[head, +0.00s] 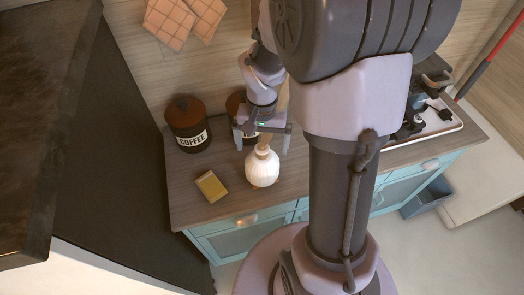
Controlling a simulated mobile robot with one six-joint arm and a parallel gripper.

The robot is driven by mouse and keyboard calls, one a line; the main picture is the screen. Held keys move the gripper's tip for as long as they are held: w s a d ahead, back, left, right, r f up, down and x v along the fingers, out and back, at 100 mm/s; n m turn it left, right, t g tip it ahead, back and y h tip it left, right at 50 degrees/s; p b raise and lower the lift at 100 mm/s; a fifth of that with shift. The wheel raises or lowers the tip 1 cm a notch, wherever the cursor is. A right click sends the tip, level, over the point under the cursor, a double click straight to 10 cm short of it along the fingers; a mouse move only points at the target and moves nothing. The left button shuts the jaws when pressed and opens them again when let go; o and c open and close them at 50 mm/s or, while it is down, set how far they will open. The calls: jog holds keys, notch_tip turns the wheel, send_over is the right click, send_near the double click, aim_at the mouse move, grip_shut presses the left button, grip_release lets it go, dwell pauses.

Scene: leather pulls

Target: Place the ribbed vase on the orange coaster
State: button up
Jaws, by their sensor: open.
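The ribbed vase (262,170) is white with a round body and a narrow neck. It stands upright on the wooden counter, near its front edge. My gripper (263,139) is open just above and behind the vase, with its fingers spread to either side of the neck area. I cannot tell whether the fingers touch the vase.
A dark canister marked COFFEE (187,127) stands at the back left of the counter (190,165). A second dark canister (235,103) is partly hidden behind my gripper. A tray (440,125) with dark items is at right. Free counter lies around the yellow block.

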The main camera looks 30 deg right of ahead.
notch_tip(320, 180, up, 5)
jog(key=shift+a+p, duration=0.1)
jog(key=shift+p, duration=0.45)
jog(key=s+a+r+n+t+y, duration=0.25)
jog(key=s+a+r+t, duration=0.35)
jog(key=s+a+r, duration=0.7)
notch_tip(320, 180, down, 9)
jog(key=w+a+b, duration=0.1)
jog(key=b, duration=0.9)
jog(key=shift+w+a+n, duration=0.2)
jog(key=shift+w+n, duration=0.05)
jog(key=shift+n, duration=0.2)
jog(key=shift+h, duration=0.25)
